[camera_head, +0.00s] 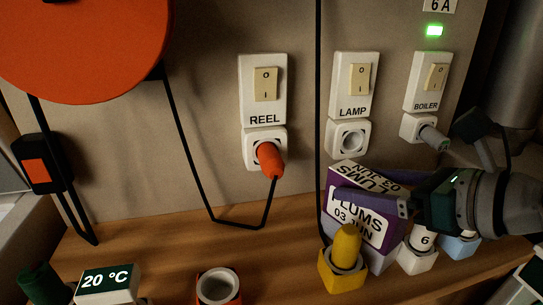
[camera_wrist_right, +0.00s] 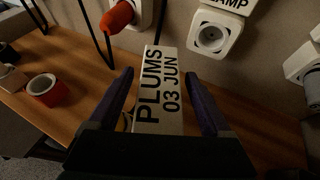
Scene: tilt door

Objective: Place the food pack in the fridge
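The food pack (camera_head: 364,232) is a purple box with white labels reading "PLUMS 03 JUN". It stands on the wooden worktop below the LAMP socket. My right gripper (camera_head: 362,190) reaches in from the right, with one purple finger across the pack's near side; its other finger is hard to make out. In the right wrist view the pack's labelled top (camera_wrist_right: 160,92) lies between the two spread fingers, with a visible gap on each side. My left gripper is out of view. I cannot identify the fridge in either view.
A yellow plug in a yellow socket block (camera_head: 343,270) stands just in front of the pack. White and blue blocks (camera_head: 417,257) are close on its right. An orange plug (camera_head: 269,158) sits in the REEL socket (camera_head: 252,136). Worktop (camera_head: 170,245) is clear left of the pack.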

